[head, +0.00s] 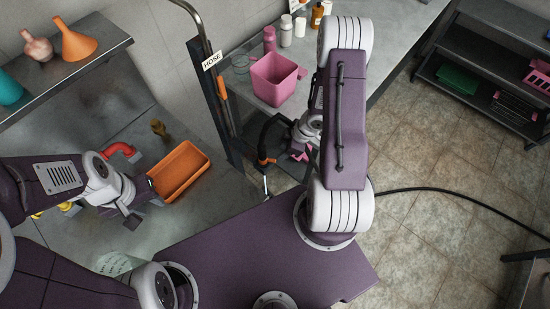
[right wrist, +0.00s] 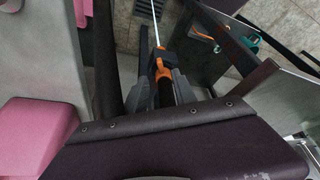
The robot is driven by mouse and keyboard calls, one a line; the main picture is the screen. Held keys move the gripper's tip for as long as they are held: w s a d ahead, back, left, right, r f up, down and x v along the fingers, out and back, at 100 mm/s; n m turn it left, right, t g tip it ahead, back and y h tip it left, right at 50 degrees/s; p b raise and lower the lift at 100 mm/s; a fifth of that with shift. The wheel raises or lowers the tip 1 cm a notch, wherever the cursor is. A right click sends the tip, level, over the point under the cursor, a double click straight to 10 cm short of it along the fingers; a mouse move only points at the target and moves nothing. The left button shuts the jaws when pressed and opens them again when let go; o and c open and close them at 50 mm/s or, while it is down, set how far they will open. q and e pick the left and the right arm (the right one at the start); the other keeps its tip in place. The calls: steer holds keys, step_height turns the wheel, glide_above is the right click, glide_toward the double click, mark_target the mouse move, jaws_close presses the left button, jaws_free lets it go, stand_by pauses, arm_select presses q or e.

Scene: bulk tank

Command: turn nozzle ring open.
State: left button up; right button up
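The hose nozzle (head: 265,159), black with orange parts, hangs at the hose rack beside the bench in the head view. In the right wrist view the orange and black nozzle (right wrist: 162,75) stands between the grey fingers of my right gripper (right wrist: 160,88). The fingers lie close along both sides; I cannot tell whether they press on it. A thin white rod or stream runs from the nozzle's far end. The ring's setting is not readable. In the head view my right arm partly covers its gripper. My left gripper (head: 146,204) is open and empty beside an orange tray.
The orange tray (head: 180,171) lies in the grey basin. A pink jug (head: 275,80) and several bottles stand on the bench behind the nozzle. The HOSE sign (head: 212,60) is on the rack post. A black hose (head: 450,193) crosses the tiled floor at the right.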

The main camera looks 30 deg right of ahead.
mark_target(273, 160)
steer(key=b+x, duration=0.1)
steer(key=x, duration=0.6)
steer(key=shift+f+b, duration=0.25)
steer(key=shift+b, duration=0.05)
steer(key=shift+w+a+f, duration=0.1)
steer(key=shift+a, duration=0.15)
